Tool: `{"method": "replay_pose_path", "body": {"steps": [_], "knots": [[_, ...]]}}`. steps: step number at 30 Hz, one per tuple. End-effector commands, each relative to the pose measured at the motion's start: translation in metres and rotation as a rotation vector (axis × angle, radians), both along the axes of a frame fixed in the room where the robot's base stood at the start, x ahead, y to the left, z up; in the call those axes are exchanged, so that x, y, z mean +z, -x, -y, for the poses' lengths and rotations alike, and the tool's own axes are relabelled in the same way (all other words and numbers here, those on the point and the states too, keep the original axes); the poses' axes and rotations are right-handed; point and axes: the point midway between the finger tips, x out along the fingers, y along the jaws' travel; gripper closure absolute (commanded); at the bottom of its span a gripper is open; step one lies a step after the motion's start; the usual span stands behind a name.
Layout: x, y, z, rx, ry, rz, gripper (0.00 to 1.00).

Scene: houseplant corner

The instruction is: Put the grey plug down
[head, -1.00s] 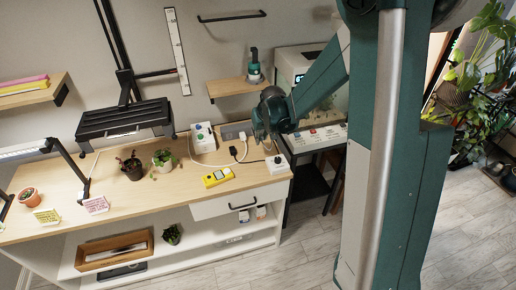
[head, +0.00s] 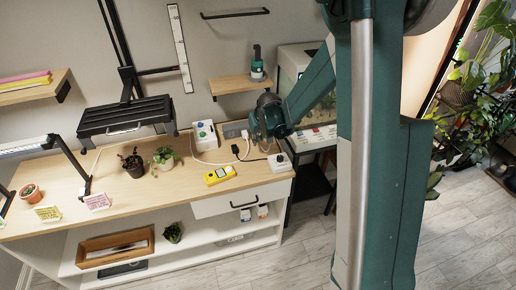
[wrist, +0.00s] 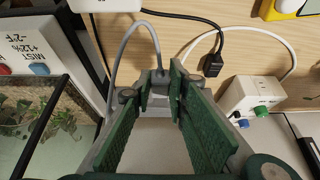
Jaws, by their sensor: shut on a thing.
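The grey plug (wrist: 160,77) is between the tips of my gripper (wrist: 160,88) in the wrist view, with the green fingers shut on it. A grey cable (wrist: 131,36) loops from it up and left. Wood tabletop shows beyond the plug; I cannot tell its height above the wood. In the head view my gripper (head: 254,136) is over the right end of the table (head: 120,198), and the plug is too small to make out there.
A black plug (wrist: 212,65) lies beyond the fingertips. A white box with coloured knobs (wrist: 252,94) stands to the right. A terrarium (wrist: 45,118) is at left. A yellow meter (head: 219,175) and potted plants (head: 163,158) stand on the table.

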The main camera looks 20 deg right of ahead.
Motion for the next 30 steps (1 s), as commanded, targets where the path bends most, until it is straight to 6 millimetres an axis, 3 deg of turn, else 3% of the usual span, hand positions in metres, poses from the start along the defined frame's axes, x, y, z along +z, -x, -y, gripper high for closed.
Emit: {"method": "replay_pose_path", "body": {"steps": [6,19,30], "knots": [[-0.018,0.0,0.0,0.0,0.0,0.0,1.0],[-0.022,0.0,0.0,0.0,0.0,0.0,1.0],[-0.055,-0.001,0.0,0.0,0.0,0.0,1.0]]}}
